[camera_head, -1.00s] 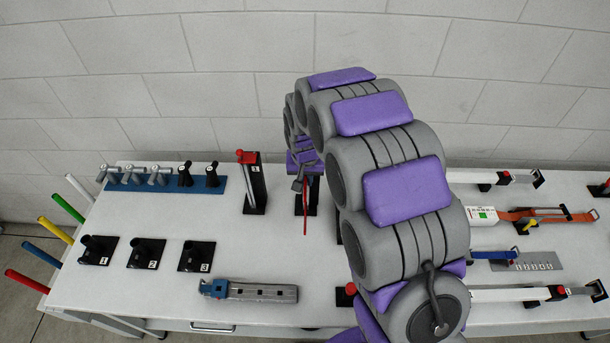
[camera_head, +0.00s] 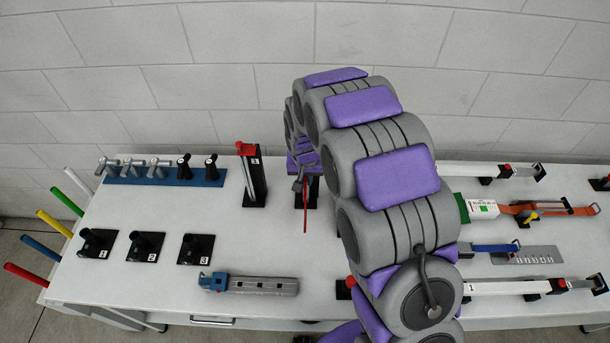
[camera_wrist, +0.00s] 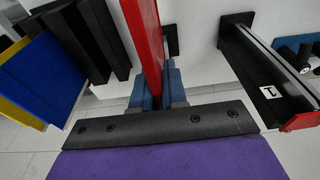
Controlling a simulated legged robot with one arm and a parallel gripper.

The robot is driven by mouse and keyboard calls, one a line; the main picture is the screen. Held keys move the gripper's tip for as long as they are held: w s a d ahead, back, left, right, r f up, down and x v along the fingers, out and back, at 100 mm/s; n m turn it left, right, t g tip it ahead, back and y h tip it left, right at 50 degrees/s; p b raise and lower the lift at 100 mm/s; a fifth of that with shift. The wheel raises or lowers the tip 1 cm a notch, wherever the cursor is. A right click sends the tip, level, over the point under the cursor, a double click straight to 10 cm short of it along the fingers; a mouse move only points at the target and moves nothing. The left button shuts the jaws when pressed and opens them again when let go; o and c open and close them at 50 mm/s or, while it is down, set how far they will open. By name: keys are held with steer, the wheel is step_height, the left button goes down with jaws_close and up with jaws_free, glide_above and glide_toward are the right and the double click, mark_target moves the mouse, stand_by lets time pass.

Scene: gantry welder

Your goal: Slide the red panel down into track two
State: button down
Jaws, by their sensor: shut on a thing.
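My gripper (camera_wrist: 156,86) is shut on the red panel (camera_wrist: 146,40), which stands on edge between its blue fingertips in the wrist view. In the head view the panel (camera_head: 305,212) shows as a thin upright red strip below my gripper (camera_head: 298,184). A black track (camera_head: 312,192) stands right behind the panel, largely hidden by my gripper and arm, and no number shows on it. Its dark part (camera_wrist: 172,38) also shows beside the panel in the wrist view. I cannot tell whether the panel sits inside its slot. Track one (camera_head: 254,182), labelled 1, stands to the left.
A red piece (camera_head: 246,148) tops track one. A blue rack (camera_head: 165,178) with several handles lies at the back left. Black numbered holders (camera_head: 146,246) stand in front of it. A blue and grey bar (camera_head: 250,286) lies near the front edge. My arm hides the table's middle.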

steer(key=shift+f, duration=1.2)
steer(key=c, duration=1.1)
jaws_free()
step_height(320, 180, up, 16)
steer(key=s, duration=0.2)
steer(key=s+d+r+g+b, duration=0.1)
steer(key=s+d+b, duration=0.2)
steer(key=s+d, duration=0.45)
steer(key=s+d+g+b, duration=0.15)
steer(key=s+d, duration=0.25)
steer(key=s, duration=0.7)
steer(key=s+d+f+b, duration=0.2)
steer(key=s, duration=0.6)
steer(key=s+d+f+b, duration=0.2)
steer(key=s, duration=0.7)
steer(key=shift+g, duration=0.45)
steer(key=shift+f, duration=0.1)
